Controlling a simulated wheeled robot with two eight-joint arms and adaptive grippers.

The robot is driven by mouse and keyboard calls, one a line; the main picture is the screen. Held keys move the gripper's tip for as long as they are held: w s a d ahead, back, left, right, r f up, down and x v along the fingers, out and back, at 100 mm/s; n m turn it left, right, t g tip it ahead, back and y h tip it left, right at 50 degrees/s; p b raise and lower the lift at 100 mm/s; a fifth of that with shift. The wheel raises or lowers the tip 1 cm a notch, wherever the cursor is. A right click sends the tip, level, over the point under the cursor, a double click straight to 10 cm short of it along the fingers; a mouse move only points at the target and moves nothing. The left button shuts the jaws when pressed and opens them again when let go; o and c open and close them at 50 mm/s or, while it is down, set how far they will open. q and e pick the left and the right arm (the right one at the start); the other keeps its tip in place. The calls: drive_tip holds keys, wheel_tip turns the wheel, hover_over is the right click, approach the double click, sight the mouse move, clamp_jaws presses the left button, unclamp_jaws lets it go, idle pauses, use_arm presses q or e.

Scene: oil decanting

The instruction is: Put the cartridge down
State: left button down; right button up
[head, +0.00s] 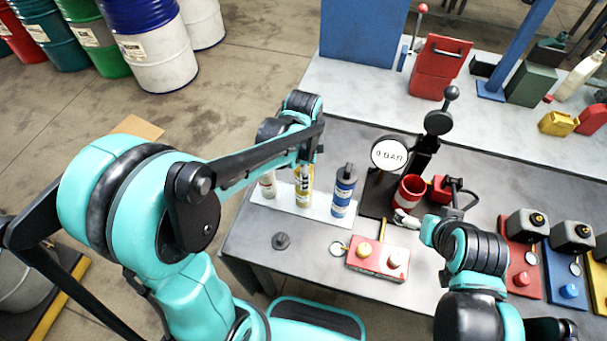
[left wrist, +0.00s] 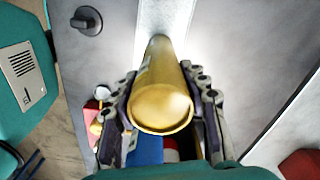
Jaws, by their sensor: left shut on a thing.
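A yellow cartridge (head: 303,187) stands about upright over a white strip (head: 318,212) on the near left of the bench. My left gripper (head: 304,150) is shut on its upper part. In the left wrist view the cartridge (left wrist: 162,95) lies between the two fingers (left wrist: 160,110), its round end toward the camera. I cannot tell whether its base touches the strip. A blue cartridge (head: 344,190) stands to its right and a pale cartridge (head: 268,184) to its left. My right gripper (head: 405,219) is low beside a red cup (head: 409,190); its fingers are too small to read.
A gauge reading 0 BAR (head: 390,154) stands behind the cup. A red box with two knobs (head: 378,257) and a dark knob (head: 281,241) lie at the front. Coloured trays with dark containers (head: 527,224) are at the right. Bare bench lies around the dark knob.

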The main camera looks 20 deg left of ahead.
use_arm(q)
drive_tip(key=shift+r, duration=0.1)
drive_tip(key=c, duration=0.8)
unclamp_jaws()
